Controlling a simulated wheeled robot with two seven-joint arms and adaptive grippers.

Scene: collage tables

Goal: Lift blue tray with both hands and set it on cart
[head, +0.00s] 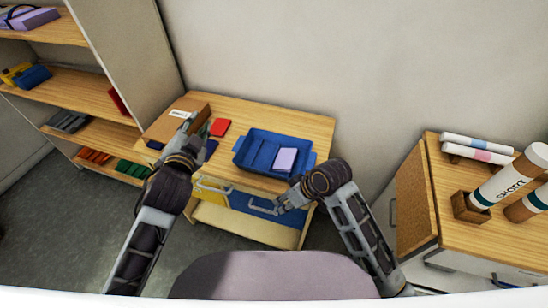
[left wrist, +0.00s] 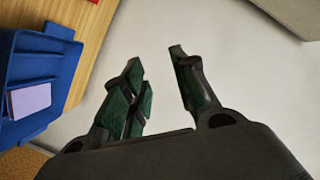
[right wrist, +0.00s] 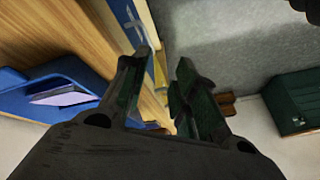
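The blue tray (head: 262,153) sits flat on a wooden-topped drawer table, with a handle at each end. A lilac box (head: 286,159) lies inside it. The tray also shows at the left edge of the left wrist view (left wrist: 52,68) and of the right wrist view (right wrist: 25,100). My left gripper (head: 192,124) is open and empty, above the table to the left of the tray. My right gripper (head: 282,203) looks open and empty, in front of the table's drawers and apart from the tray. I cannot clearly identify a cart.
A cardboard box (head: 165,125) and a red block (head: 220,127) share the table (head: 310,124). A shelf unit (head: 75,85) stands at the left. A wooden cabinet (head: 500,230) with paper rolls and tubes stands at the right. Floor shows at the lower left.

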